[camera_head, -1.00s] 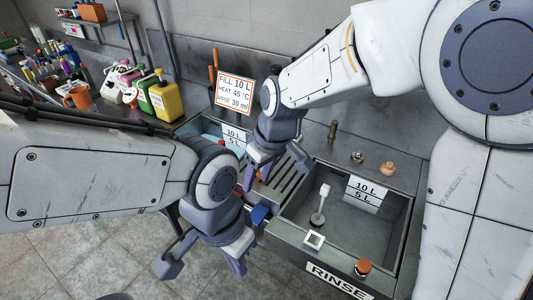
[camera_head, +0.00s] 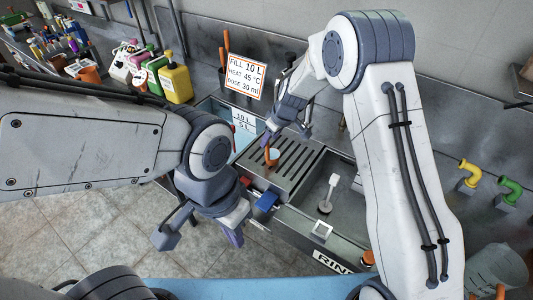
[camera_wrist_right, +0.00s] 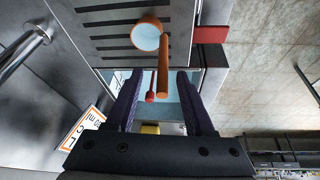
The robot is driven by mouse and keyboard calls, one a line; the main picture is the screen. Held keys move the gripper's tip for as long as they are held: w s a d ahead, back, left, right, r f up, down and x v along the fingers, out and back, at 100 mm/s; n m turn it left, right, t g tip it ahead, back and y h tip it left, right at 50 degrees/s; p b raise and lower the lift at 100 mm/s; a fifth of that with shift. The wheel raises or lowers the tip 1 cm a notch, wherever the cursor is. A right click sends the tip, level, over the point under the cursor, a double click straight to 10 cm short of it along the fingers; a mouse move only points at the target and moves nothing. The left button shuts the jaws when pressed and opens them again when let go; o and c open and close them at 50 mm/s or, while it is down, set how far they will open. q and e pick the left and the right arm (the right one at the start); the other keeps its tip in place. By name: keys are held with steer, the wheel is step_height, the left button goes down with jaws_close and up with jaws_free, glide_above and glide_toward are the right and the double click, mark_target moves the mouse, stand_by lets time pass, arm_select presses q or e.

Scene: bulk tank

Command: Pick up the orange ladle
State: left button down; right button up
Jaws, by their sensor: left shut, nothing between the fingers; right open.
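The orange ladle (camera_head: 271,157) is on the slotted drain board between the two basins. In the right wrist view its round, pale-lined cup (camera_wrist_right: 147,35) lies over the slots, and its orange handle (camera_wrist_right: 163,68) points toward my gripper. My right gripper (camera_head: 287,132) is open above the ladle. In the right wrist view the handle lies in the gap between the right fingertips (camera_wrist_right: 160,80), with space on both sides; I see no contact. My left gripper (camera_head: 200,232) is shut and empty, lower down in front of the tank's front edge.
A sign (camera_head: 243,73) stands behind. Yellow and green pipes are on the right wall.

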steer(key=shift+p+x, duration=0.45)
steer(key=shift+x, duration=1.3)
steer(key=shift+a, duration=0.15)
jaws_close()
